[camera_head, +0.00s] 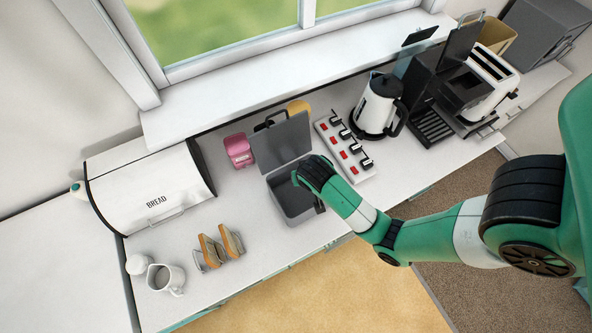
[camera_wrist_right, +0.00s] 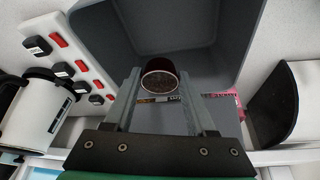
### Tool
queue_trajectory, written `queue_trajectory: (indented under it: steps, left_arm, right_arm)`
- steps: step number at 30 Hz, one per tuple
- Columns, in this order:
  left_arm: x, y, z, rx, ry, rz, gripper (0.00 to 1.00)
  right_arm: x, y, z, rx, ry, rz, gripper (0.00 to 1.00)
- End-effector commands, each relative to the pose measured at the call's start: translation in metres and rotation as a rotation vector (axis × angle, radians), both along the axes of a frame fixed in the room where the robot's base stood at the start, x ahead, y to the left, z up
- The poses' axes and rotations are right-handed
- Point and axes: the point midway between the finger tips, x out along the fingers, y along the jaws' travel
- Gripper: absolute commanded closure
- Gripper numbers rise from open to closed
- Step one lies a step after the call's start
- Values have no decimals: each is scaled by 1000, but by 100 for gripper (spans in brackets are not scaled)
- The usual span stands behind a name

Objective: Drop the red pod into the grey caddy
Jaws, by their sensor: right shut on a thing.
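The grey caddy (camera_head: 296,208) stands on the counter with its lid (camera_head: 281,142) raised at the back. In the right wrist view, the caddy's inside (camera_wrist_right: 165,28) lies beyond the fingertips. My right gripper (camera_wrist_right: 159,85) is shut on the red pod (camera_wrist_right: 159,77), which shows a dark red side and a dark round face between the fingers. In the head view the right hand is over the caddy's right side, and the pod is hidden there. My left gripper is in neither view.
A power strip (camera_head: 338,149) with red switches and plugs lies right of the caddy, beside a kettle (camera_head: 376,109) and coffee machine (camera_head: 440,91). A pink container (camera_head: 238,150) stands behind left. A bread bin (camera_head: 150,190), toast racks (camera_head: 222,246) and jug (camera_head: 164,279) are left.

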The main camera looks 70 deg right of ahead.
Motion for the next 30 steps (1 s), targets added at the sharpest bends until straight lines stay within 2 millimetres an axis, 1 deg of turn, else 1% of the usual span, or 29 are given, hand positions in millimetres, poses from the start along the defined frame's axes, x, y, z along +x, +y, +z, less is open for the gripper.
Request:
queue_trajectory:
  steps: [3, 4, 8, 9, 10, 17, 20, 23, 29, 30]
  left_arm:
    - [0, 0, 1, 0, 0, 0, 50]
    - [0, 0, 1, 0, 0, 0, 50]
    - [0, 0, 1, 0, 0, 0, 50]
    - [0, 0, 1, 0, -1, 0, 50]
    - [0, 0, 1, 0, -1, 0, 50]
    - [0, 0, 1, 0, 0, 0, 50]
    - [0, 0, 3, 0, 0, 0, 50]
    - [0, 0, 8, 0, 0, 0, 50]
    - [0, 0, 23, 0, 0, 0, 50]
    - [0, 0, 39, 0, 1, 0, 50]
  right_arm:
    - [0, 0, 1, 0, 0, 0, 95]
    - [0, 0, 1, 0, 0, 0, 42]
    - [0, 0, 1, 0, 0, 0, 18]
    - [0, 0, 1, 0, 0, 0, 11]
    - [0, 0, 1, 0, 0, 0, 9]
    - [0, 0, 1, 0, 0, 0, 9]
    - [0, 1, 5, 0, -1, 0, 9]
    - [-2, 5, 17, 0, -3, 2, 9]
    - [-11, 21, 63, 0, -5, 3, 9]
    - [-14, 24, 77, 0, -1, 4, 9]
